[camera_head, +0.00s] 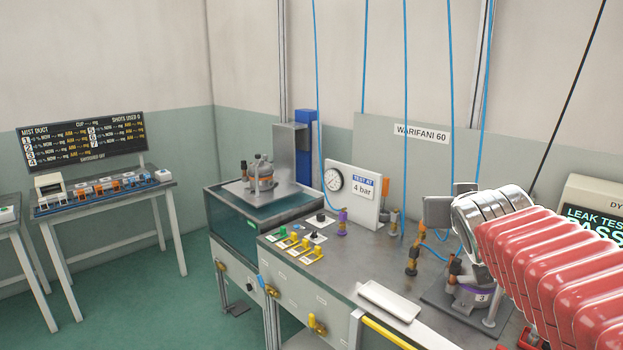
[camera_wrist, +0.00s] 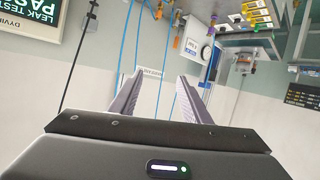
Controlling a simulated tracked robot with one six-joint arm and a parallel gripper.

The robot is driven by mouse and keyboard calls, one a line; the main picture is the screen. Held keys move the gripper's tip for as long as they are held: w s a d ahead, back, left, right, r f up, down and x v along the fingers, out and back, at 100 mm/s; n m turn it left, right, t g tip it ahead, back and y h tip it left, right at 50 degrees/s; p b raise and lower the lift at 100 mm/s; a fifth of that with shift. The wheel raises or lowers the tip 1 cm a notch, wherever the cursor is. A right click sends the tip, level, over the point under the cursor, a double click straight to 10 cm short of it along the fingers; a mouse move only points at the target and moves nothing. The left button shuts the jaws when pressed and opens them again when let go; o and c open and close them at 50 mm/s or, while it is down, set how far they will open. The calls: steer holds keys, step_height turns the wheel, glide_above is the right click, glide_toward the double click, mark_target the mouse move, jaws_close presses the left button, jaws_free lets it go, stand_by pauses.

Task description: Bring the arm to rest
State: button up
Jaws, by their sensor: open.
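My arm, in a red ribbed sleeve, reaches in from the right edge of the head view and ends in a metal wrist above the bench. My gripper (camera_wrist: 160,92) shows in the wrist view with its two grey fingers apart and nothing between them. The wrist view is turned over, with the bench at its top right. In the head view the fingers cannot be made out clearly. A compressor marked 3 (camera_head: 476,299) stands on a plate on the bench, just below my wrist and partly hidden by the arm.
A pressure gauge board (camera_head: 352,193), a white tray (camera_head: 388,300) and several brass fittings stand on the bench. Blue hoses (camera_head: 405,120) hang from above. Another compressor (camera_head: 262,174) sits on the tank at left. A screen (camera_head: 597,222) reads leak test pass.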

steer(key=s+a+f+g+y, duration=0.1)
steer(key=s+a+f+g, duration=0.3)
steer(key=s+f, duration=0.6)
steer(key=s+a+f+n+g+y, duration=0.1)
steer(key=s+a+f+g, duration=0.3)
steer(key=s, duration=1.2)
steer(key=a+f+y, duration=0.1)
steer(key=a+f, duration=0.2)
steer(key=f, duration=0.3)
steer(key=shift+s+f+n, duration=0.15)
steer(key=shift+f+n, duration=0.15)
steer(key=shift+f, duration=0.1)
